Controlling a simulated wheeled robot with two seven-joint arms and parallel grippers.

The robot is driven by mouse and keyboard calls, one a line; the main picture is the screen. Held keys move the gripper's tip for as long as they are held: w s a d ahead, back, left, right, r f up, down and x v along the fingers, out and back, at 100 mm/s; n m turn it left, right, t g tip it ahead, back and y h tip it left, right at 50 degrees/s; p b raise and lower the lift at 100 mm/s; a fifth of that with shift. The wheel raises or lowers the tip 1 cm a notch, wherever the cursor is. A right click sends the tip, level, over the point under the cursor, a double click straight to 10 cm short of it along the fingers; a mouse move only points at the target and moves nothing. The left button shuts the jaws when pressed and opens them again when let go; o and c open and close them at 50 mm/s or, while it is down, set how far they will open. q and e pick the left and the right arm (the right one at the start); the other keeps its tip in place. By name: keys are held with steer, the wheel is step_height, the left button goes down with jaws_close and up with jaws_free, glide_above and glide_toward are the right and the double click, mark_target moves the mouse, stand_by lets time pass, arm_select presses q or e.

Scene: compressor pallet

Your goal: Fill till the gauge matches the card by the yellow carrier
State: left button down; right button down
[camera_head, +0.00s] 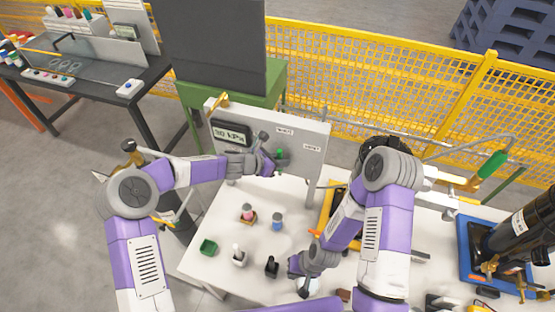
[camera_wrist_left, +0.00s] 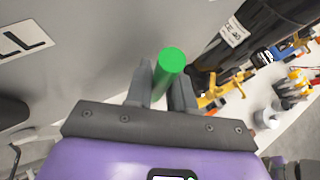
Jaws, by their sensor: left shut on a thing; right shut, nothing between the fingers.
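The gauge (camera_head: 231,133) is a digital display on the upright white panel (camera_head: 306,130). It reads in kPa, but its first digit is unclear. My left gripper (camera_head: 271,166) is at the panel, shut on a green handle (camera_wrist_left: 171,62), which stands between its fingers in the left wrist view. A label (camera_wrist_left: 22,40) ending in "LL" is beside it. The yellow carrier (camera_head: 325,214) is partly hidden behind my right arm. A white tag (camera_wrist_left: 234,32) with small print shows against a black cylinder; I cannot tell whether it is the card. My right gripper (camera_head: 302,286) is shut and empty low over the table.
The white table (camera_head: 205,267) holds a green tray (camera_head: 208,247), a pink-topped piece (camera_head: 247,212), a blue piece (camera_head: 277,222) and small bottles. A blue tray (camera_head: 468,262) with a black cylinder (camera_head: 530,225) is at right. A yellow fence (camera_head: 400,85) stands behind.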

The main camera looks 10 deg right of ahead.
stand_by(0.3)
arm_select(q)
steer(key=c, duration=1.3)
jaws_free()
steer(key=shift+c, duration=0.2)
steer(key=v, duration=0.7)
steer(key=shift+s+r, duration=0.15)
steer(key=shift+r, duration=0.05)
steer(key=shift+a, duration=0.1)
